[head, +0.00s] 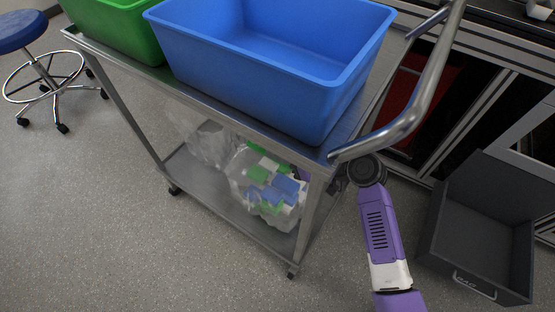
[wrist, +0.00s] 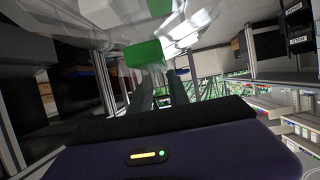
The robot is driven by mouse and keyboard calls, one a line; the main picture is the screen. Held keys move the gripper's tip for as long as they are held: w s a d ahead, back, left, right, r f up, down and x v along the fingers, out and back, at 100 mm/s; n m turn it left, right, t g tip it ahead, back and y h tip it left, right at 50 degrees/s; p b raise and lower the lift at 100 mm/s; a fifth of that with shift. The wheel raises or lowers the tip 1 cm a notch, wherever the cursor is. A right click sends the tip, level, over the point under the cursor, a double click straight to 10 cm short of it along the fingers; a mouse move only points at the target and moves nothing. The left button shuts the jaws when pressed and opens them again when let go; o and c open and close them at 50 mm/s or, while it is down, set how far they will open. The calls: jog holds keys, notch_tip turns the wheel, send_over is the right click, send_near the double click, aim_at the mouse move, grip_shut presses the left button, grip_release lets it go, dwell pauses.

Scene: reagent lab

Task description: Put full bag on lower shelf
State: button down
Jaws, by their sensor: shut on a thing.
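The full bag (head: 268,190) is clear plastic with green, blue and white pieces inside. In the head view it is at the lower shelf (head: 225,205) of the metal cart, near the right end. I cannot tell whether its whole weight rests on the shelf. In the wrist view the bag (wrist: 150,28) fills the top, with a green piece showing. My gripper (wrist: 160,80) is shut on the bag there. In the head view the gripper is hidden behind the cart's corner post and handle; only my purple arm shows.
A blue bin (head: 265,60) and a green bin (head: 120,28) stand on the cart's top. Clear crumpled plastic (head: 210,143) lies left of the bag. The cart's handle (head: 425,90) juts out above my arm. A dark open drawer (head: 480,230) is at right, a blue stool (head: 22,30) at left.

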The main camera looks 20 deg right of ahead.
jog(key=shift+f+b, duration=0.6)
jog(key=shift+f, duration=1.2)
jog(key=c, duration=1.3)
grip_release()
jog(key=shift+f, duration=0.1)
jog(key=shift+o, duration=0.2)
jog(key=shift+s+r, duration=0.1)
jog(key=shift+r, duration=0.15)
jog(key=p+v, duration=0.2)
jog(key=v, duration=0.8)
jog(key=shift+s+d+p, duration=0.1)
jog(key=shift+d+p, duration=0.1)
jog(key=shift+p, duration=0.2)
jog(key=shift+s+d+r, duration=0.25)
jog(key=shift+s+d, duration=0.1)
jog(key=shift+s, duration=0.25)
